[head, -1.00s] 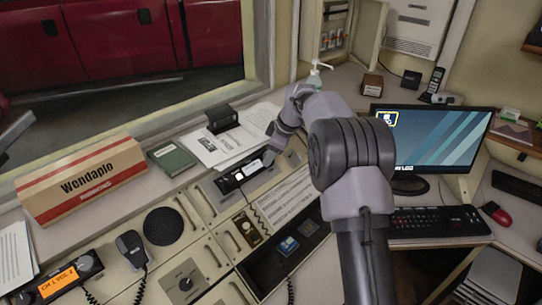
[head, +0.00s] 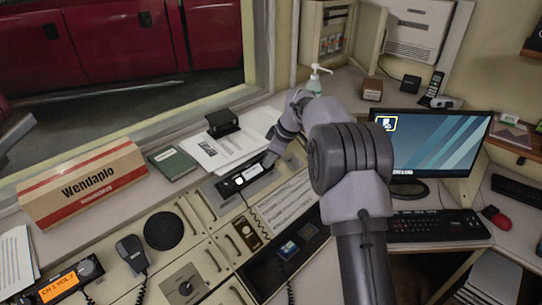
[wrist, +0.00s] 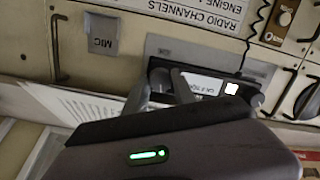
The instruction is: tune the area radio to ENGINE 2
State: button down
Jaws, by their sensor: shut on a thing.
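A black knob (wrist: 258,100) shows free at one end. My gripper (head: 269,160) is at the radio's right end in the head view. In the wrist view my gripper (wrist: 170,80) has its fingers closed at the other end of the face, apparently on a knob that they hide.
An upside-down RADIO CHANNELS sign (wrist: 210,14) and a MIC plate (wrist: 101,35) lie near the radio. Another radio with an orange display (head: 62,286) and a hand microphone (head: 132,252) are at lower left. Papers (head: 225,148) lie behind; a monitor (head: 435,150) stands right.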

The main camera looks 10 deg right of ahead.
jog(key=m+p, duration=0.2)
jog(key=m, duration=0.1)
jog(key=shift+r, duration=0.1)
jog(key=m+y+p, duration=0.1)
jog(key=m, duration=0.4)
jog(key=shift+d+p, duration=0.1)
jog(key=shift+p, duration=0.3)
jog(key=m, duration=0.4)
jog(key=shift+f+m+y, duration=0.2)
jog(key=shift+m+y, duration=0.1)
jog(key=shift+m, duration=0.1)
jog(key=shift+s+m, duration=0.1)
jog(key=shift+m, duration=2)
jog(key=c, duration=1)
grip_release()
jog(key=shift+c, duration=0.2)
